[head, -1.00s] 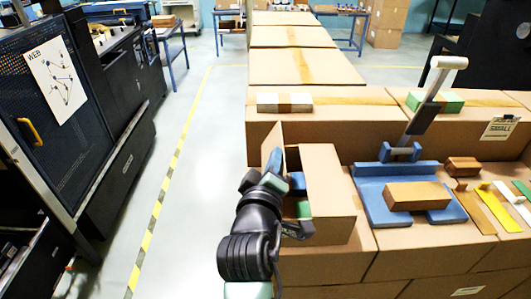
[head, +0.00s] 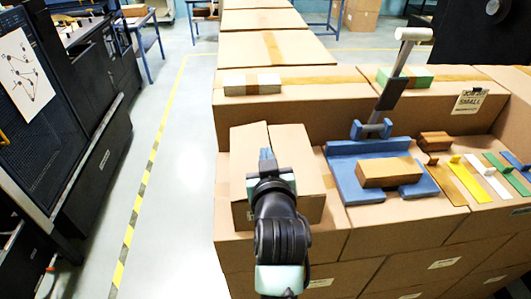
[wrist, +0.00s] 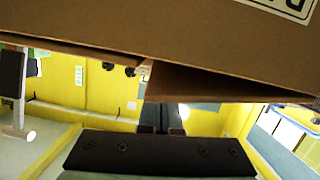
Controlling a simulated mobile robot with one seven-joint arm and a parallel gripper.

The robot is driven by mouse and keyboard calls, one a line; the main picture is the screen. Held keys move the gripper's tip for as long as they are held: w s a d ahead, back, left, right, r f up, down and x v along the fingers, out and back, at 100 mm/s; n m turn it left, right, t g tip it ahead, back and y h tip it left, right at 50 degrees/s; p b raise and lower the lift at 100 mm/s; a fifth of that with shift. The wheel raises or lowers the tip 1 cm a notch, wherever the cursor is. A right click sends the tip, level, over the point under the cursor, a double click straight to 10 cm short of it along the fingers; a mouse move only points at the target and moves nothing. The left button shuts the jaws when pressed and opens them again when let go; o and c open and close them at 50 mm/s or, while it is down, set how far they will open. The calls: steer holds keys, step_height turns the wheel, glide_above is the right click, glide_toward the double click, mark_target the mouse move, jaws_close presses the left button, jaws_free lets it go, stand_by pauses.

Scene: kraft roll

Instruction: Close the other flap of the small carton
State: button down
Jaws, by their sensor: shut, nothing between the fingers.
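The small brown carton (head: 308,210) stands at the near left corner of the stacked boxes. In the head view its left flap (head: 248,143) and right flap (head: 290,142) both lie over the top, with a narrow gap between them at the far side. The right flap looks slightly tilted; I cannot tell if either is fully flat. My gripper (head: 267,157) is shut and empty, its tips over the seam between the flaps. Contact is unclear. My wrist hides the carton's near front. In the wrist view a raised flap edge (wrist: 215,85) shows above my gripper (wrist: 160,128).
A blue fixture (head: 345,172) with a wooden block (head: 390,173) and a grey-handled tool (head: 392,92) stands right of the carton. Coloured strips (head: 447,185) lie farther right. The floor at left is clear.

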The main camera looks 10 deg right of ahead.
steer(key=shift+d+f, duration=0.15)
steer(key=shift+f, duration=0.3)
steer(key=shift+f+b, duration=0.1)
steer(key=shift+b, duration=0.2)
step_height(320, 180, up, 4)
steer(key=p, duration=0.3)
steer(key=shift+w, duration=0.15)
steer(key=shift+s+r, duration=0.2)
steer(key=shift+s, duration=0.15)
steer(key=b+v, duration=0.5)
steer(key=v, duration=0.4)
steer(key=shift+s+d+r+m, duration=0.15)
steer(key=shift+s+d+m, duration=0.15)
steer(key=shift+d, duration=0.2)
